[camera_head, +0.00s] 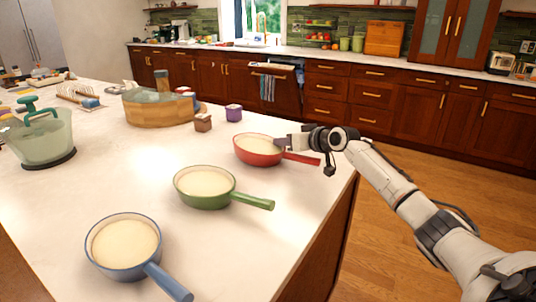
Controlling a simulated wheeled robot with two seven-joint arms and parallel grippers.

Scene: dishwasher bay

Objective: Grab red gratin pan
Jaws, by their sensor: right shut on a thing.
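The red gratin pan (252,158) stands upright on the island countertop, cream-coloured inside, with its red handle pointing right toward the counter edge. My right gripper (291,143) reaches in from the right and is shut on the red pan, at its right side near where the handle joins. The exact contact of the fingertips is too small to make out. The pan appears to rest on the counter. My left gripper is not in view.
A green pan (208,203) and a blue pan (121,273) stand nearer on the white island (60,215). The counter edge is close on the right.

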